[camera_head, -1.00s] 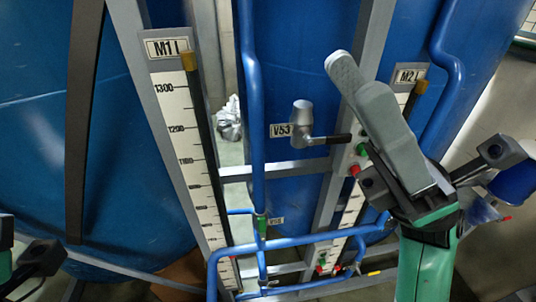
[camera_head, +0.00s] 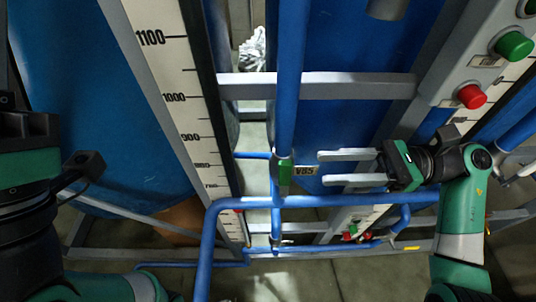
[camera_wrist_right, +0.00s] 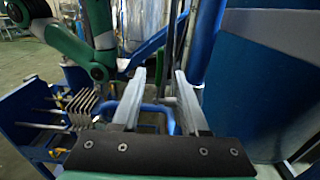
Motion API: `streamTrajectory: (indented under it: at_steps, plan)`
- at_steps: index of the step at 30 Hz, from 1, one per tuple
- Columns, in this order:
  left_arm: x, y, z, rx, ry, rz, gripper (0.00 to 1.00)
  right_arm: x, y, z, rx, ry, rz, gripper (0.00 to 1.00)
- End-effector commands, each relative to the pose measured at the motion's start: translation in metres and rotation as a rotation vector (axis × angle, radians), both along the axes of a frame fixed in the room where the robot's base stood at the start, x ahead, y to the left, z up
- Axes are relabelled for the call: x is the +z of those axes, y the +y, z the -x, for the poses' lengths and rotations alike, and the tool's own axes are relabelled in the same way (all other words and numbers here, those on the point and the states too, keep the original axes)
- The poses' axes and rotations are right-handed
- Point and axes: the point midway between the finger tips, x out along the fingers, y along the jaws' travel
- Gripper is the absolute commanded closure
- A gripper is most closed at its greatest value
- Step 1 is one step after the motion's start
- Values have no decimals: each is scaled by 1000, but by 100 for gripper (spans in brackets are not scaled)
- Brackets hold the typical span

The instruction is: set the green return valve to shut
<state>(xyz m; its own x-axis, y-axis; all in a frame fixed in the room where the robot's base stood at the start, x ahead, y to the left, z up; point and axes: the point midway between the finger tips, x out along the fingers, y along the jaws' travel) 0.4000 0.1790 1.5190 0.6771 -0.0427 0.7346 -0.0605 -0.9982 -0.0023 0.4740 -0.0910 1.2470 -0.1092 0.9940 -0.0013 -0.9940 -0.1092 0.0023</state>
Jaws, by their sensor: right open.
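The green return valve (camera_head: 284,173) is a small green handle on the upright blue pipe, next to a label that appears to read V55. The handle lies along the pipe. My right gripper (camera_head: 322,168) is open, with its two pale fingers pointing left at the valve, a short gap from it and apart from it. In the right wrist view the fingers (camera_wrist_right: 159,78) are spread, and a narrow green piece, likely the valve handle (camera_wrist_right: 158,92), shows between them farther on. My left gripper (camera_head: 85,166) shows partly at the left edge; its fingers are not clear.
A grey crossbar (camera_head: 315,86) runs above the valve, and a blue horizontal pipe (camera_head: 350,201) runs just below it. A green button (camera_head: 514,46) and a red button (camera_head: 471,96) sit at upper right. A scale board (camera_head: 172,85) stands to the left.

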Motion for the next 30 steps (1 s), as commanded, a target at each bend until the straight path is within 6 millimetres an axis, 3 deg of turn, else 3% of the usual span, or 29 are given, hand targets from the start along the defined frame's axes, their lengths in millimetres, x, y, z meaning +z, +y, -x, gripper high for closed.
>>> streamTrajectory:
  at_steps: [5, 12, 18, 28, 30]
  plan:
    - [4, 0, 0, 0, 1, 0, 100, 1, 23, 3, 4, -2, 1, 56]
    - [8, 0, 0, 0, 1, 0, 100, 1, 77, 9, 5, -1, 0, 56]
    - [9, 0, 0, 0, 1, 0, 100, 1, 108, 12, 3, 0, 0, 56]
    - [9, 0, 0, 0, 1, 0, 100, 0, 115, 13, 0, 0, -1, 56]
    - [9, 0, 0, 0, 1, 0, 100, 0, 115, 13, 0, 0, -1, 65]
